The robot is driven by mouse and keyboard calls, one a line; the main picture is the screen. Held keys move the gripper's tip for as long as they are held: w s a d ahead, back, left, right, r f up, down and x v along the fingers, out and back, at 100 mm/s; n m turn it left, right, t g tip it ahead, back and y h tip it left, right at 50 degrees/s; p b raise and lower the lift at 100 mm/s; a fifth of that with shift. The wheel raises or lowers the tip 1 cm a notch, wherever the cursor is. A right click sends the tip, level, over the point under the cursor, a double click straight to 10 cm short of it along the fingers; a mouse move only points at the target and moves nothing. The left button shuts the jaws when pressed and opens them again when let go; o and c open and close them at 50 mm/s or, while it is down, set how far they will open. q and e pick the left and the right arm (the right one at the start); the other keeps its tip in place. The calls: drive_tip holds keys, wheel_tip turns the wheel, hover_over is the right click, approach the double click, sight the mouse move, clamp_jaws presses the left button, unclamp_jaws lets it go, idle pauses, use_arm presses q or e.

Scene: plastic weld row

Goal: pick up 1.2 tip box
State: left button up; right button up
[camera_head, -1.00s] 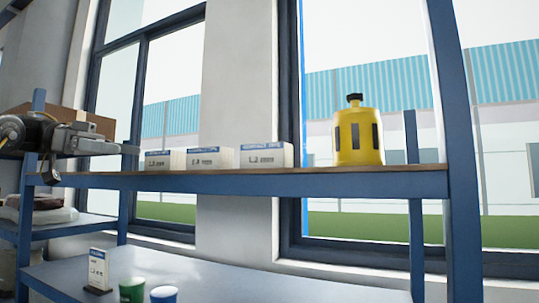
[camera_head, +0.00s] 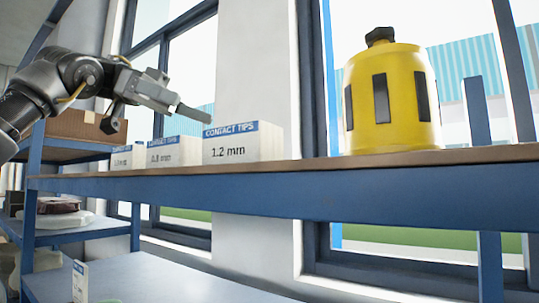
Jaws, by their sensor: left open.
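The 1.2 mm contact tip box (camera_head: 241,145) is white with a blue top band and stands on the upper shelf (camera_head: 300,170). It is the rightmost and nearest of the tip boxes. The 0.8 mm box (camera_head: 172,152) stands to its left, and another tip box (camera_head: 127,157) stands farther left. My left gripper (camera_head: 190,106) reaches in from the left, above the boxes. It is open and empty, with its fingertips up and left of the 1.2 mm box, apart from it in the picture. My right gripper does not show.
A yellow canister (camera_head: 390,100) with a black cap stands on the same shelf to the right. A cardboard box (camera_head: 85,125) is on a shelf at the back left. A blue lower shelf (camera_head: 180,280) lies below. Windows stand behind.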

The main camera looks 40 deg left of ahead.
sight(230, 127)
use_arm(q)
drive_tip(key=shift+s, duration=0.1)
drive_tip(key=d, duration=0.1)
drive_tip(key=d+f, duration=0.1)
drive_tip(key=d, duration=0.1)
drive_tip(key=shift+s+d+f+b, duration=0.2)
drive_tip(key=shift+s+b, duration=0.05)
drive_tip(key=shift+b, duration=0.05)
drive_tip(key=shift+w+d+f, duration=0.2)
drive_tip(key=shift+w+d, duration=0.2)
drive_tip(key=shift+w, duration=0.15)
drive_tip(key=shift+w+d+f, duration=0.15)
drive_tip(key=shift+w+d, duration=0.2)
drive_tip(key=shift+w, duration=0.15)
drive_tip(key=shift+s, duration=0.1)
drive_tip(key=shift+s+d+f, duration=0.15)
drive_tip(key=shift+d+f, duration=0.05)
drive_tip(key=p+x, duration=0.1)
drive_tip(key=x, duration=0.3)
drive_tip(key=shift+f, duration=0.1)
drive_tip(key=shift+d, duration=0.1)
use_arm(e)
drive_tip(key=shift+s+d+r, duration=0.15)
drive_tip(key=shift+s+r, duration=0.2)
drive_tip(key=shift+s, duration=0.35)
